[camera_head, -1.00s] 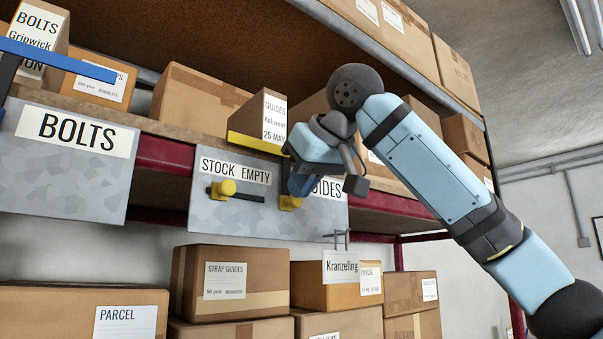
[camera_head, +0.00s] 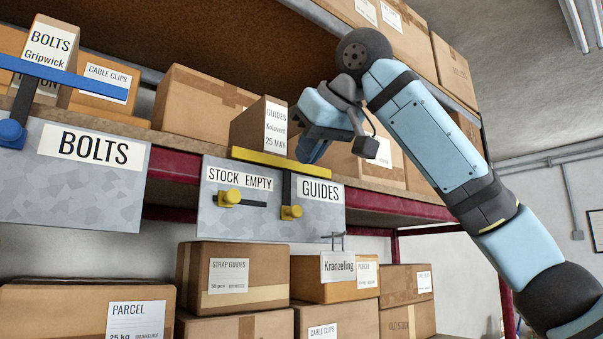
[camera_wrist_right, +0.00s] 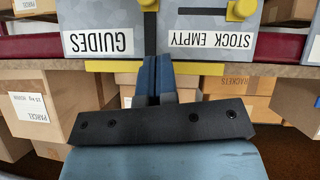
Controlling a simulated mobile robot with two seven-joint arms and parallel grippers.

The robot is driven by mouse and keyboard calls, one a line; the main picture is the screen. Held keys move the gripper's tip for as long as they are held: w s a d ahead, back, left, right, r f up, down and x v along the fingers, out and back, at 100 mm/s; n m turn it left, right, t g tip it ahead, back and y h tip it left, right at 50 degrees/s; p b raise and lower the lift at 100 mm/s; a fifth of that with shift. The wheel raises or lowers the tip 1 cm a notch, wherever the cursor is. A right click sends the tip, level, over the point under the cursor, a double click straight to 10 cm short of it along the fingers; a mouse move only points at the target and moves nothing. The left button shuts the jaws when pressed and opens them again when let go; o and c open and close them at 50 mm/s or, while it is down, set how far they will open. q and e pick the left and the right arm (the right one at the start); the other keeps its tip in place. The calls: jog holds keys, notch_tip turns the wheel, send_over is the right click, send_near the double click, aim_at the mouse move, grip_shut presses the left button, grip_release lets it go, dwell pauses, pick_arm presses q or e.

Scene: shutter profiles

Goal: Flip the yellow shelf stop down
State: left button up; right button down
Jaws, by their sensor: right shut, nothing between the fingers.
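The yellow shelf stop is a yellow bar (camera_head: 270,162) on a dark upright arm that rises from a yellow pivot knob (camera_head: 291,212) on the grey plate. It stands up across the lower front of the GUIDES box. In the right wrist view the bar (camera_wrist_right: 210,67) shows on both sides of my fingers, upside down. My right gripper (camera_head: 308,152) is shut and empty, just above the bar's right part in the head view. In the right wrist view its closed blue fingers (camera_wrist_right: 153,62) overlap the dark arm; I cannot tell if they touch. My left gripper is not in view.
A blue stop bar (camera_head: 60,68) stands at the BOLTS box on the left. Boxes fill the shelf behind, and the Kranzeling sign (camera_head: 338,266) hangs below.

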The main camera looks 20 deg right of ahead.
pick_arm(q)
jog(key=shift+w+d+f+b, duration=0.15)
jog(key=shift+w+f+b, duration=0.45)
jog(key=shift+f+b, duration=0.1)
pick_arm(e)
jog(key=v, duration=0.2)
jog(key=d+v, duration=0.1)
jog(key=v, duration=0.2)
jog(key=shift+r, duration=0.15)
jog(key=shift+a, duration=0.1)
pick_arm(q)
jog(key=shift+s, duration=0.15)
pick_arm(e)
jog(key=shift+s, duration=0.1)
